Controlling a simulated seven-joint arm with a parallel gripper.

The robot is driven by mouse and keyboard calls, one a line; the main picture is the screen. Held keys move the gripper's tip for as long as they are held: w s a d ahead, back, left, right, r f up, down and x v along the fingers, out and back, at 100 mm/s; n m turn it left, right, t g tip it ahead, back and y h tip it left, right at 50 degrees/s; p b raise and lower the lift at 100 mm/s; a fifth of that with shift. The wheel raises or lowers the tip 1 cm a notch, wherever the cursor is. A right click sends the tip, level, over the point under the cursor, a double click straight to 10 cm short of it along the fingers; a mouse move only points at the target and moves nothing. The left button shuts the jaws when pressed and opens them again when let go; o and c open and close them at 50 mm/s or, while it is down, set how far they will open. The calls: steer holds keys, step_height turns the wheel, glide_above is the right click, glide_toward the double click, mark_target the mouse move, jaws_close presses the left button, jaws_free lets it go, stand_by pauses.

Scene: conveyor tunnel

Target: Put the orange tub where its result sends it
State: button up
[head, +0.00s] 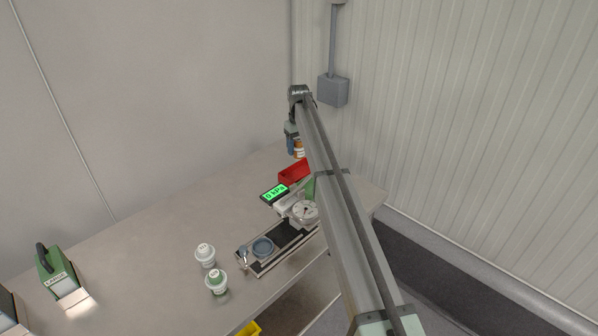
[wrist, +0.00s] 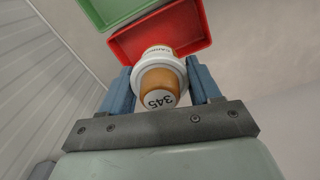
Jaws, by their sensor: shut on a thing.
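In the head view the orange tub (head: 299,150) hangs at my gripper (head: 293,141) near the back of the bench. A red bin (head: 294,173) lies just in front of it; the red bin (wrist: 182,42) also shows beyond the tub in the wrist view. A green bin (wrist: 112,8) adjoins the red one. A display (head: 274,193) reads 0 kPa in green.
A dial gauge (head: 304,211) stands by a black conveyor strip (head: 285,235) carrying a blue-grey ring-shaped part (head: 262,247). Two white-capped tubs (head: 205,255) (head: 217,282) stand left of it. A green handled device (head: 56,274) is at the far left. The bench's middle is clear.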

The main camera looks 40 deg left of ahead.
mark_target(299, 140)
step_height(299, 140, down, 9)
steer(key=shift+f, duration=0.1)
stand_by(0.4)
steer(key=shift+f, duration=0.1)
steer(key=o, duration=1.5)
steer(key=shift+o, duration=0.2)
step_height(299, 140, up, 12)
steer(key=shift+r, duration=0.2)
steer(key=shift+w+d, duration=0.1)
